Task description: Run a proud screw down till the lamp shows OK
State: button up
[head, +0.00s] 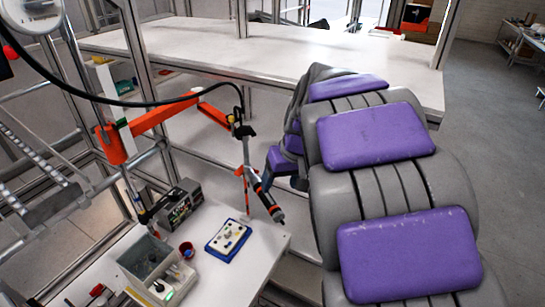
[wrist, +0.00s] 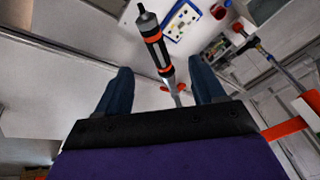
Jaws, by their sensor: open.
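A dark power screwdriver with orange bands (head: 266,196) hangs tilted from an orange jointed arm (head: 160,117). In the wrist view the screwdriver (wrist: 153,38) runs between and beyond my two blue fingers. My gripper (wrist: 160,66) is open, and nothing is clamped in it. In the head view my own arm largely hides it. A blue-edged board with a pale face and small dots (head: 228,238) lies on the white bench; the board (wrist: 180,22) also shows in the wrist view. Its screw heights are too small to tell. I cannot make out a lamp reading.
A dark box (head: 180,207) stands at the back of the bench (head: 262,243). A grey bin (head: 130,257) and a red cup (head: 187,249) are left of the board. A long white shelf (head: 210,45) spans behind, and metal frame posts stand left.

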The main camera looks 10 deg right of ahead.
jog(key=n+t, duration=0.1)
send_near(257, 190)
jog(key=b+x, duration=0.1)
jog(key=x, duration=0.3)
jog(key=w+b+x, duration=0.1)
jog(key=x, duration=0.4)
jog(key=d+b+x, duration=0.1)
jog(key=x, duration=0.3)
jog(key=shift+w+f, duration=0.1)
jog(key=shift+w, duration=0.4)
jog(key=shift+c, duration=0.3)
grip_shut()
dwell(0.4)
jog(key=shift+s, duration=0.1)
jog(key=s+b, duration=0.4)
jog(key=s, duration=0.3)
jog(key=shift+b, duration=0.35)
